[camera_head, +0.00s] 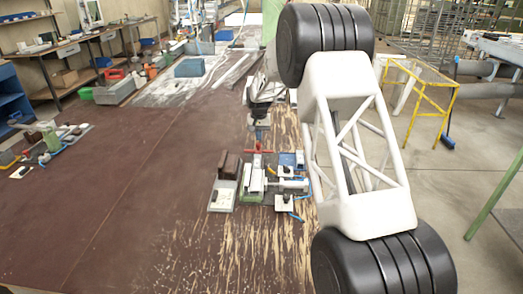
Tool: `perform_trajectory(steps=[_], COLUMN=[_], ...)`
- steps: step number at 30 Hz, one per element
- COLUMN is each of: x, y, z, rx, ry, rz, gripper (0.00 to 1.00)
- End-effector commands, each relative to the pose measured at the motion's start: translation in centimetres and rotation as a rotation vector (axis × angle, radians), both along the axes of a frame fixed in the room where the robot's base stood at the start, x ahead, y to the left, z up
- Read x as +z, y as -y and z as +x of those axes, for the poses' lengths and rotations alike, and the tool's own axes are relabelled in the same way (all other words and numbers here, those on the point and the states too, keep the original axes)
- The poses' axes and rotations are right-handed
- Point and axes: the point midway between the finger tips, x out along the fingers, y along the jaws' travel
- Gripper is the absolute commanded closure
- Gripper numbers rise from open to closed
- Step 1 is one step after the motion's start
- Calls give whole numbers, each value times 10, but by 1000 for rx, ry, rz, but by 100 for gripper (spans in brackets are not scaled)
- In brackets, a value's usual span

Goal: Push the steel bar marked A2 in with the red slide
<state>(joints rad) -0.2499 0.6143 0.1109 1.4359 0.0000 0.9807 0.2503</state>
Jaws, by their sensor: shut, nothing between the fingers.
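My gripper (258,138) points down at the far side of a small group of fixtures on the brown bench. It is small in the view, partly behind my arm, and its fingers look shut and empty. A red piece (258,151), which looks like the red slide, lies just below the fingertips; I cannot tell whether they touch. Near it is a fixture with a green base and pale metal bars (253,182). No A2 marking can be read, so I cannot tell which piece is the A2 bar.
A grey plate with dark brown blocks (222,196) stands left of the fixture. A blue block (288,160) and a white block (284,203) stand right, near my arm. The brown bench top (130,190) is clear to the left. More tools (48,140) lie at far left.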

Motion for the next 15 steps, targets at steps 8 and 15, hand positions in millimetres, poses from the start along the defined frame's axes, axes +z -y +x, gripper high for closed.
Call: perform_trajectory(steps=[8, 15], x=[-8, -14], y=[0, 0], z=[0, 0], rx=[0, 0], ry=[0, 0], rz=[0, 0], gripper=[100, 100])
